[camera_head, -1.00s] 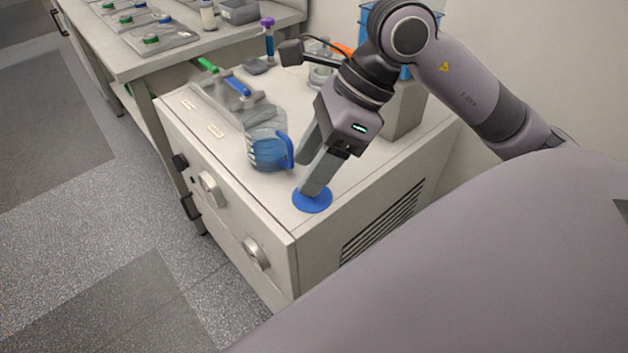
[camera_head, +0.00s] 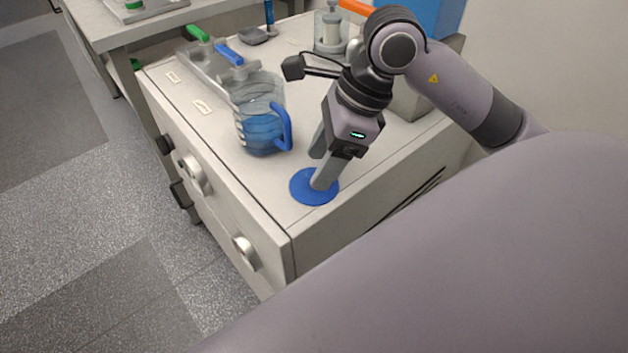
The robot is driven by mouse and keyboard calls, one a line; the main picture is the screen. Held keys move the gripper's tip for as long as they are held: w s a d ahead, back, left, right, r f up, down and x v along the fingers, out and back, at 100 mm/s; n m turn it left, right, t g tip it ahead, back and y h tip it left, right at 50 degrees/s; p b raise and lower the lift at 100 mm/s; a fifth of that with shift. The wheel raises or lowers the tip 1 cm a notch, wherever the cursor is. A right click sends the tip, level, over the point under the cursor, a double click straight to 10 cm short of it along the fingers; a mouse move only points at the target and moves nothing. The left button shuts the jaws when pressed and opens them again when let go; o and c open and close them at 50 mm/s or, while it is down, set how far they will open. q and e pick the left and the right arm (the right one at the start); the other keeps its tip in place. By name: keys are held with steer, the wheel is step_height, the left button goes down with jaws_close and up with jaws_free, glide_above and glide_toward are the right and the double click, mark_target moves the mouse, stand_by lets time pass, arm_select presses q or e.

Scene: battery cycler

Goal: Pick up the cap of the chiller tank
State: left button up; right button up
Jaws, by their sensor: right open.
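A flat round blue disc, which looks like the chiller tank's cap (camera_head: 303,190), lies near the front corner of the white cabinet top (camera_head: 240,190). My right gripper (camera_head: 318,172) points down at it from above. Its fingers are open, one over the disc and one behind it, and nothing is held between them. I cannot tell whether the near fingertip touches the disc. The left gripper is not in view.
A clear jug with blue liquid and a blue handle (camera_head: 262,125) stands just left of my right gripper. Fittings with green and blue handles (camera_head: 229,54) sit behind it. A glass vessel (camera_head: 330,35) and a grey box with a blue container (camera_head: 432,18) stand at the back.

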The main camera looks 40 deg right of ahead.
steer(key=shift+x, duration=1.2)
jaws_close()
steer(key=shift+r, duration=0.1)
